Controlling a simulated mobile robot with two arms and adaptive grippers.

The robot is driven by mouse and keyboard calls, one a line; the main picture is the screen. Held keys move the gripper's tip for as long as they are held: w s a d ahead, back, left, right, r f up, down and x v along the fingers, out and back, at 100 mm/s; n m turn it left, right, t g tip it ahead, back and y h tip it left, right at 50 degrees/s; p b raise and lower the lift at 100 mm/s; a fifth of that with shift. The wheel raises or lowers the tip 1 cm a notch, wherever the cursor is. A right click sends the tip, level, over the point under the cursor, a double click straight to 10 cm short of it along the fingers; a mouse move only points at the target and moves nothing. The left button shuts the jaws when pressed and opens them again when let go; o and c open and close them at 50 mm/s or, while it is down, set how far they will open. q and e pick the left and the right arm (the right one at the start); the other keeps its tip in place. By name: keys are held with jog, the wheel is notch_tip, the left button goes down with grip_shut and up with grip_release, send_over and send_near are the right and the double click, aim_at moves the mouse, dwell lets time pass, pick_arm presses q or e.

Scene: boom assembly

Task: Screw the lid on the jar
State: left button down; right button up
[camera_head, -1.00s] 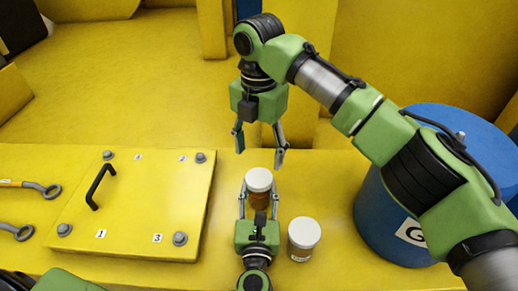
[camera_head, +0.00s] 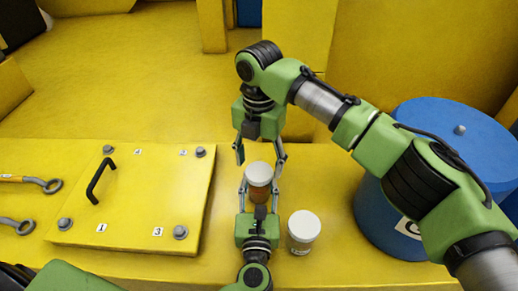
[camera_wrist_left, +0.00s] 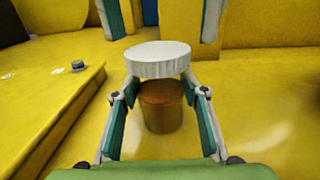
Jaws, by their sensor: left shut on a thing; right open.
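An amber jar (camera_head: 258,195) is held upright between the fingers of my left gripper (camera_head: 258,187), which is shut on it. A white ribbed lid (camera_head: 259,172) sits on top of the jar. In the left wrist view the lid (camera_wrist_left: 158,60) looks level and wider than the jar (camera_wrist_left: 162,107); I cannot tell how tightly it is seated. My right gripper (camera_head: 260,165) points down from above, open, with its fingers on either side of the lid and slightly above it. Its fingertips also show in the left wrist view (camera_wrist_left: 162,28), apart from the lid.
A second white-lidded jar (camera_head: 303,228) stands on the yellow bench just right of my left gripper. A blue drum (camera_head: 385,220) is at the right. A bolted yellow panel (camera_head: 145,195) with a black handle and wrenches (camera_head: 30,183) are at the left.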

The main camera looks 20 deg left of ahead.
jog(key=shift+f, duration=1.1)
jog(key=c, duration=1.1)
jog(key=m, duration=0.6)
jog(key=shift+a+m, duration=0.1)
jog(key=shift+m, duration=0.2)
jog(key=shift+c, duration=0.2)
jog(key=m, duration=0.5)
jog(key=shift+m, duration=0.4)
jog(key=m, duration=1)
jog(key=o, duration=1.2)
